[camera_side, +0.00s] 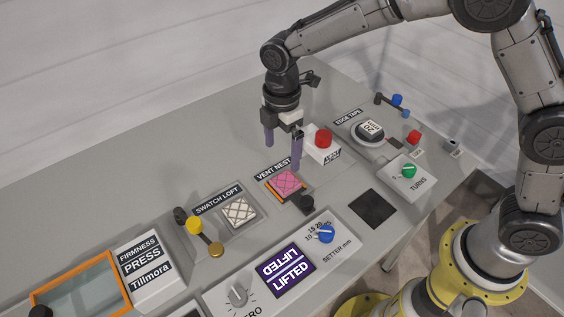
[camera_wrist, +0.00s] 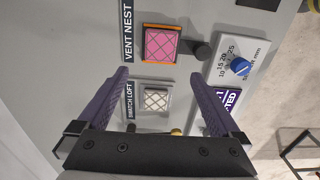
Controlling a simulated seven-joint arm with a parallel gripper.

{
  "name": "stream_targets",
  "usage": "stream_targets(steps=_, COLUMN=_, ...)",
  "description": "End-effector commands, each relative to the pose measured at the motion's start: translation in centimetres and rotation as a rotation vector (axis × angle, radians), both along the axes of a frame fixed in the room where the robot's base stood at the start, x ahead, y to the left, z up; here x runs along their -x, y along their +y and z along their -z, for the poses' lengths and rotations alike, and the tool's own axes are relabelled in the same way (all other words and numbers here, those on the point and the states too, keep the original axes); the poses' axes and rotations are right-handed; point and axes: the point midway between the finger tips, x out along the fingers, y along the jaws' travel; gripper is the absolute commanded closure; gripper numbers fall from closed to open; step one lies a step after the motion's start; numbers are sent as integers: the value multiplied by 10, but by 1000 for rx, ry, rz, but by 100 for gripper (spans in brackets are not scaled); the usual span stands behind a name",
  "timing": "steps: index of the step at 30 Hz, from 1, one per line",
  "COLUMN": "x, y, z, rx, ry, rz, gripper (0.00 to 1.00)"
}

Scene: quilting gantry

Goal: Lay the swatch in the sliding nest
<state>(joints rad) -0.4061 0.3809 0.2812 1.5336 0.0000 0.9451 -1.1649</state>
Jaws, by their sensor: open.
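A pink quilted swatch (camera_side: 286,182) lies flat in an orange-edged nest (camera_side: 271,187) labelled VENT NEST. It also shows in the wrist view (camera_wrist: 162,44). A white quilted swatch (camera_side: 239,212) sits on the grey pad labelled SWATCH LOFT; in the wrist view it (camera_wrist: 155,99) appears between my fingers. No label reads sliding nest, so I cannot tell which one that is. My gripper (camera_side: 283,154) is open and empty, raised above the table by the VENT NEST label. Its purple fingers (camera_wrist: 159,77) are wide apart and touch neither swatch.
A white box with a red button (camera_side: 323,139) stands close behind the pink swatch. A black knob (camera_side: 307,202) is beside the nest. A yellow-knobbed lever (camera_side: 194,225) is beside the white swatch. A purple LIFTED display (camera_side: 285,267) and an orange-framed glass panel (camera_side: 80,288) are in front.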

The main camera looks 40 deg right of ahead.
Motion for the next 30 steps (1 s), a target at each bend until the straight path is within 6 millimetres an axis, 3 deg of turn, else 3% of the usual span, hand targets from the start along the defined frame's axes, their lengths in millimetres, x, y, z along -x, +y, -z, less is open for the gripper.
stream_targets(steps=4, x=0, y=0, z=-13, rx=0, ry=0, rz=0, gripper=0)
stream_targets(steps=13, x=1, y=-2, z=-21, rx=-2, ry=-4, rz=12, gripper=0)
stream_targets(steps=17, x=11, y=-20, z=-46, rx=-17, ry=-38, rz=116, gripper=0)
stream_targets(steps=20, x=30, y=-48, z=-79, rx=-44, ry=-86, rz=279, gripper=0)
stream_targets(steps=24, x=74, y=-90, z=-121, rx=-95, ry=-160, rz=562, gripper=0)
stream_targets(steps=30, x=148, y=-140, z=-154, rx=-194, ry=-262, rz=962, gripper=0)
